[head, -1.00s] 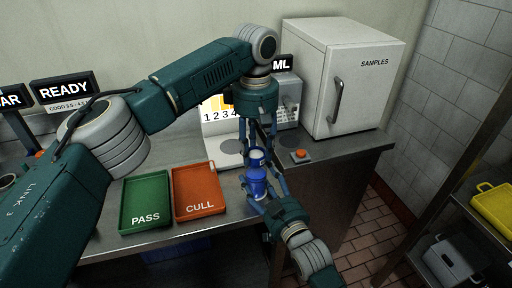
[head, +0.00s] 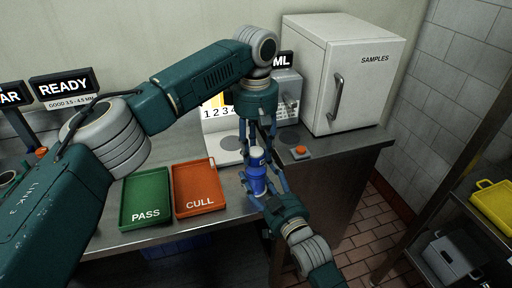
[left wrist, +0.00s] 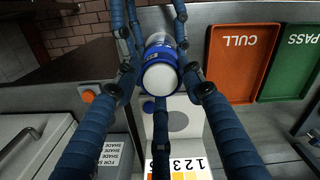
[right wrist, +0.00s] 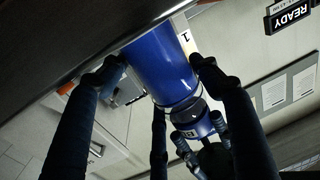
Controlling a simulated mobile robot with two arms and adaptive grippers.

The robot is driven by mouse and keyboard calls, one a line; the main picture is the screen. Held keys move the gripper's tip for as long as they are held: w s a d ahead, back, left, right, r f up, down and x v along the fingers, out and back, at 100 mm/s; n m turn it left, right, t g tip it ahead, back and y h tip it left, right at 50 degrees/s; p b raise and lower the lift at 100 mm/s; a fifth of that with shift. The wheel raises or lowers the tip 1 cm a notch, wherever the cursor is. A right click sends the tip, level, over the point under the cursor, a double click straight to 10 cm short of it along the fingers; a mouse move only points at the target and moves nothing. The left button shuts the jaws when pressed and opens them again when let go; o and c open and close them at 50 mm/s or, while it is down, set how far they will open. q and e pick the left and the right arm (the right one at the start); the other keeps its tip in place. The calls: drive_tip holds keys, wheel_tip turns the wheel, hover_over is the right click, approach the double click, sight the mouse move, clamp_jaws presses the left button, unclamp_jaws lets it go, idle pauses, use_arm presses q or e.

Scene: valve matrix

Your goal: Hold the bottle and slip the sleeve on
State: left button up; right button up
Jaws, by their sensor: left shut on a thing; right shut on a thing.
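The white top shows above the ring in the head view. How deep the sleeve sits is partly hidden by fingers.
A green PASS tray (head: 146,198) and orange CULL tray (head: 198,187) lie on the steel bench, left of the bottle. A white SAMPLES cabinet (head: 355,80) stands at back right. An orange button (head: 300,150) sits before it. A numbered display (head: 217,112) is behind.

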use_arm(q)
drive_tip(key=shift+f, duration=0.2)
drive_tip(key=o, duration=0.8)
wheel_tip(320, 180, up, 12)
drive_tip(key=shift+r, duration=0.1)
use_arm(e)
drive_tip(key=o, duration=1.4)
use_arm(q)
drive_tip(key=shift+a, duration=0.1)
use_arm(e)
drive_tip(key=shift+o, duration=0.2)
